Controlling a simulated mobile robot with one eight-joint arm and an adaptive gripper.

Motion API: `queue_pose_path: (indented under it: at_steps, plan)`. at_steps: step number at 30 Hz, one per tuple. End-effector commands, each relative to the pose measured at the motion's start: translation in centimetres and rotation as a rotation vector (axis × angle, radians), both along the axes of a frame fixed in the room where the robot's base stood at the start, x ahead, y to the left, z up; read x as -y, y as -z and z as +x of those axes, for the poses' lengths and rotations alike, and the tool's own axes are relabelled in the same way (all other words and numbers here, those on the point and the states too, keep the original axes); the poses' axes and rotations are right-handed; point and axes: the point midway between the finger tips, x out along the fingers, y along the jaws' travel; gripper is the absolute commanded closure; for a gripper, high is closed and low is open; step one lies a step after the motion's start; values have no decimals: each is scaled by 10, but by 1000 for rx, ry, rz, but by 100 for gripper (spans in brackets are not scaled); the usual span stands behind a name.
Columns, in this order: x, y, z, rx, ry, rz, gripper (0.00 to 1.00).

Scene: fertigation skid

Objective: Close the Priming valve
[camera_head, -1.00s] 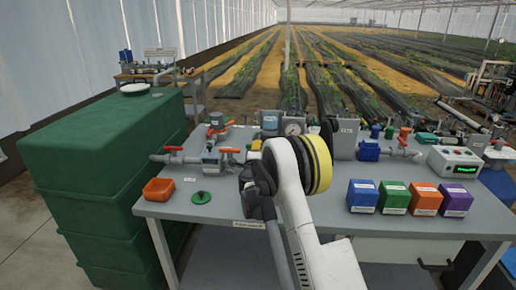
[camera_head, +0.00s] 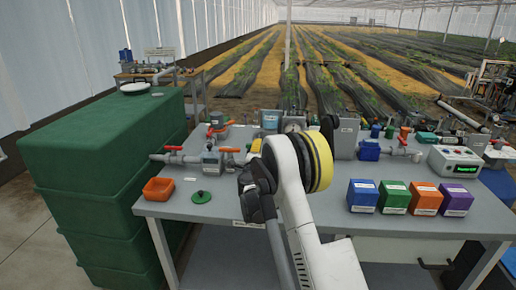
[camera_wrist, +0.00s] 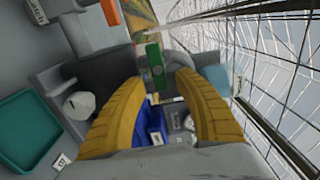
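I cannot tell which valve bears the Priming name; the labels are too small to read. In the head view, a pipe valve with a red handle (camera_head: 172,148) and an orange-handled one (camera_head: 229,150) stand at the bench's left. Another red-handled valve (camera_head: 403,138) is at the right. My gripper (camera_wrist: 163,80) shows in the wrist view with its two yellow fingers apart and nothing clearly held. A green upright part (camera_wrist: 155,66) lies beyond the fingertips, and a blue part (camera_wrist: 150,122) shows between the fingers.
Green crates (camera_head: 100,170) stand at left. The front left bench top is mostly clear.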

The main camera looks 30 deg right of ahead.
Motion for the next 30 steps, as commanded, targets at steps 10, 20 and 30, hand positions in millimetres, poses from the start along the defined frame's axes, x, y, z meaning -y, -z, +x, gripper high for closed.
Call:
queue_pose_path:
  at_steps: [10,20,30]
  plan:
    - [-43,0,-63,0,-2,0,62]
    - [-58,0,-85,0,-1,0,62]
    - [-57,0,-85,0,0,0,62]
